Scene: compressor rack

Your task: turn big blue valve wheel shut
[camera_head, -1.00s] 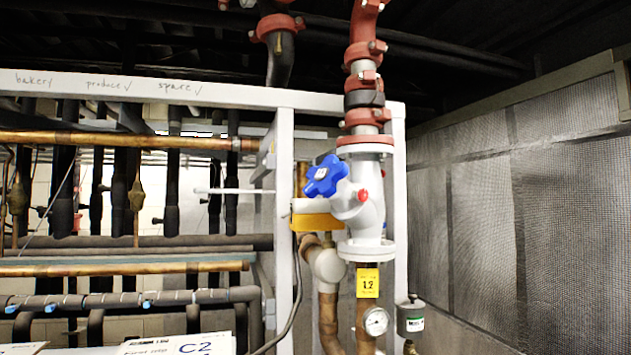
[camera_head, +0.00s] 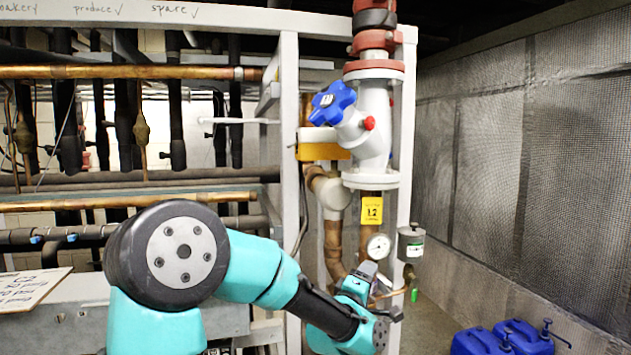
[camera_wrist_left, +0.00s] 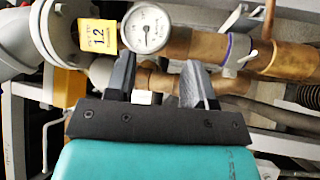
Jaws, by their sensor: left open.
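The big blue valve wheel (camera_head: 332,102) sits tilted on the white valve body (camera_head: 372,125), at the upper middle of the head view. My left gripper (camera_head: 384,280) is well below the wheel, near the pressure gauge and copper pipe, and does not touch the wheel. In the left wrist view its two dark fingers (camera_wrist_left: 160,78) are spread apart with nothing held between them. The wheel is not visible in the wrist view. My right gripper is in neither view.
A yellow tag (camera_head: 371,210), a round gauge (camera_head: 379,247) and a grey canister (camera_head: 411,242) are close to my left gripper. A white frame post (camera_head: 290,130) stands left of the valve. Blue jugs (camera_head: 500,338) stand on the floor at lower right.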

